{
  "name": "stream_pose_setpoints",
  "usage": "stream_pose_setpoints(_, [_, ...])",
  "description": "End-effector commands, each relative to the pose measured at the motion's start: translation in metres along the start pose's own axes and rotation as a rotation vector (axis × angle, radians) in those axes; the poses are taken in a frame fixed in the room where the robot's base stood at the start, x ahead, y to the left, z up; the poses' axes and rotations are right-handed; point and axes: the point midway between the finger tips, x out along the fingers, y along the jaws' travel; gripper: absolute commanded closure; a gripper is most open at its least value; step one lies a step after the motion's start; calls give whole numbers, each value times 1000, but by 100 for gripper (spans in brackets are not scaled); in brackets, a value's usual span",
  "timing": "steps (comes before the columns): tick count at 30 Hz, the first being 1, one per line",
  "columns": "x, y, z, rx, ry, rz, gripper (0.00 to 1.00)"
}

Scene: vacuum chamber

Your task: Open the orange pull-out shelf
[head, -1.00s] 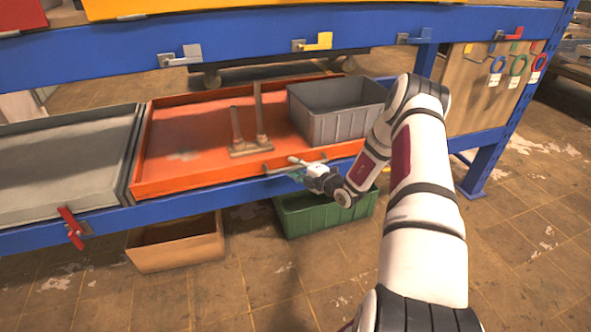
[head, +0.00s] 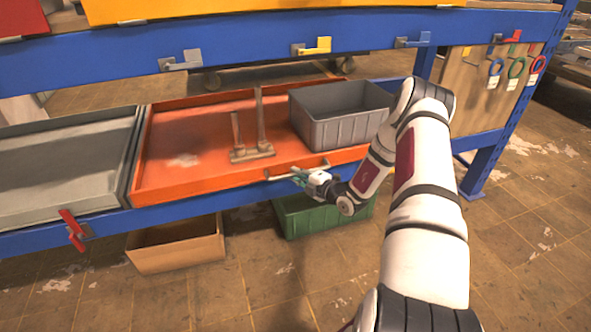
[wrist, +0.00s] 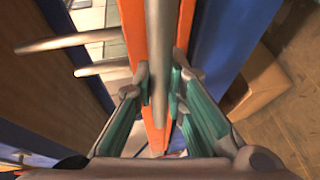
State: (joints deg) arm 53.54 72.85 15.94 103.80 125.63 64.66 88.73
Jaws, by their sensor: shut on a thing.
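The orange pull-out shelf (head: 195,187) sits in the blue rack. It carries a grey bin and two upright tools. Its front bar handle (head: 315,166) shows beside my gripper (head: 300,177), which comes in from the front right. In the wrist view, the handle (wrist: 158,55) runs between the two fingers of my gripper (wrist: 160,85), which are shut on it. The orange front edge (wrist: 133,30) shows just behind the handle. In the head view, my gripper hides part of the handle.
A grey bin (head: 325,133) and tools (head: 250,153) stand on the shelf. A grey tray (head: 60,165) with a red latch (head: 73,228) is to its left. A green bin (head: 310,224) and a brown bin (head: 178,250) stand below. The floor in front is clear.

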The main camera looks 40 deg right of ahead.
Motion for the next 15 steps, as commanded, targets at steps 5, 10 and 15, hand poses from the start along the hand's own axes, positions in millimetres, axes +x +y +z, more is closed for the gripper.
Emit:
stream_pose_setpoints(5, [-31,-5,-11,8,-3,-4,100])
stream_pose_setpoints(10, [-60,-12,-23,9,-3,-4,100])
stream_pose_setpoints(15, [-90,-19,-36,9,-3,-4,100])
